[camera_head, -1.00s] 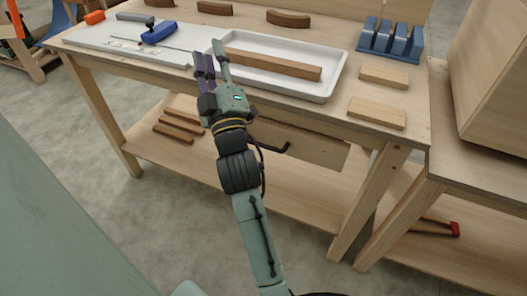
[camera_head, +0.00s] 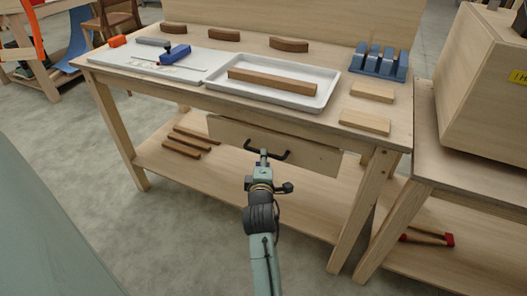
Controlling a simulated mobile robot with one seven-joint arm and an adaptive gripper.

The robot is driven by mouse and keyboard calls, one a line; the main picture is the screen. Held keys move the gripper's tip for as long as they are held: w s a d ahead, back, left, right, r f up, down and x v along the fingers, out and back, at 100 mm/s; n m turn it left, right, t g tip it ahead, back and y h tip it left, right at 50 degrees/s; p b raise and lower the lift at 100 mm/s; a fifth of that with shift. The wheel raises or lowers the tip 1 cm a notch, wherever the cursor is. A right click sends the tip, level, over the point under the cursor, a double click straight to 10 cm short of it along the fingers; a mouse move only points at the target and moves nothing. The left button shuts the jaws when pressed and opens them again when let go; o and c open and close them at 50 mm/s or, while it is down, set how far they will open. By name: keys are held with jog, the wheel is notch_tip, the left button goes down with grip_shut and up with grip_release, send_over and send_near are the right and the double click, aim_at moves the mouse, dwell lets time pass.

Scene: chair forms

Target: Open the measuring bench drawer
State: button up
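The measuring bench (camera_head: 130,93) is a light wooden table with a lower shelf. Its drawer (camera_head: 310,155) sits under the top and looks closed or nearly so. A dark bar handle (camera_head: 281,156) crosses the middle of the drawer front. My gripper (camera_head: 264,155) is at the left-centre part of the handle, seen from behind and above. Its fingers overlap the handle in the picture. I cannot tell whether they touch it or are closed around it.
A white tray (camera_head: 221,91) with a wooden bar (camera_head: 272,82) lies on the bench top. A blue slotted block (camera_head: 380,63) and two wood pieces are at the right. Wooden strips (camera_head: 187,142) lie on the lower shelf. Another bench (camera_head: 470,165) stands close on the right. Floor in front is free.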

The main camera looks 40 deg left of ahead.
jog(key=shift+p+x, duration=0.35)
jog(key=shift+x, duration=2)
grip_shut()
